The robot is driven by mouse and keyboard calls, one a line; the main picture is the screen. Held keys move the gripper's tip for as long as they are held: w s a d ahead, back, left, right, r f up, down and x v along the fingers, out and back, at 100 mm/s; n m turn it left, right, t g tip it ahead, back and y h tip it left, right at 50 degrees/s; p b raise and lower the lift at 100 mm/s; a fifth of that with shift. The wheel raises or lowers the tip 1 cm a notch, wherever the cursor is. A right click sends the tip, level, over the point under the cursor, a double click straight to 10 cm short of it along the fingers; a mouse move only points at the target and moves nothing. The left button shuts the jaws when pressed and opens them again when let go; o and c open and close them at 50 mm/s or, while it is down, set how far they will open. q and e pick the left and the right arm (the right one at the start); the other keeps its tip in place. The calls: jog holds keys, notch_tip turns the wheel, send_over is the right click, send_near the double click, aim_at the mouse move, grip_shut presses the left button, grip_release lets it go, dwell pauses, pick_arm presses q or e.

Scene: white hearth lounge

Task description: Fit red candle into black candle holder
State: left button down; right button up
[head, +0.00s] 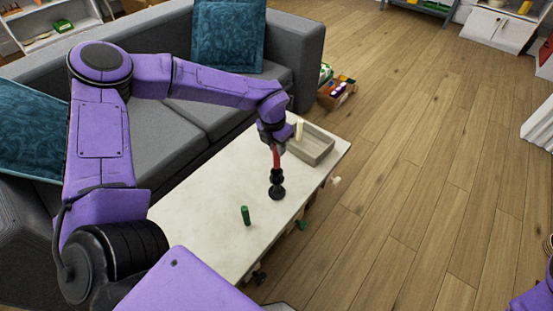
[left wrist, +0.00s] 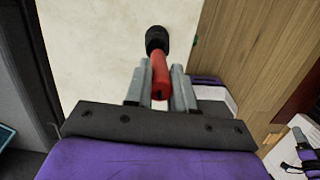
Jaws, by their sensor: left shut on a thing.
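The red candle (head: 276,158) is upright in my left gripper (head: 274,143), which is shut on its upper part. The black candle holder (head: 277,186) stands on the pale table directly below the candle. The candle's lower end meets the top of the holder in the head view; I cannot tell how deep it sits. In the left wrist view, the red candle (left wrist: 160,78) is between the two fingers (left wrist: 160,88), and the black holder (left wrist: 157,39) shows at its far end. My right gripper is out of sight.
A green candle (head: 245,215) stands on the pale table (head: 215,212), left of the holder. A grey sofa (head: 185,125) runs along the left. Open wooden floor is right.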

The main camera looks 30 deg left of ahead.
aim_at(277, 159)
pick_arm(q)
notch_tip(277, 159, down, 6)
jog(key=shift+f, duration=0.15)
jog(key=c, duration=1)
grip_release()
jog(key=shift+o, duration=0.2)
jog(key=shift+f, duration=0.15)
jog(key=r, duration=1)
jog(key=shift+s+r, duration=0.3)
jog(key=shift+s, duration=0.1)
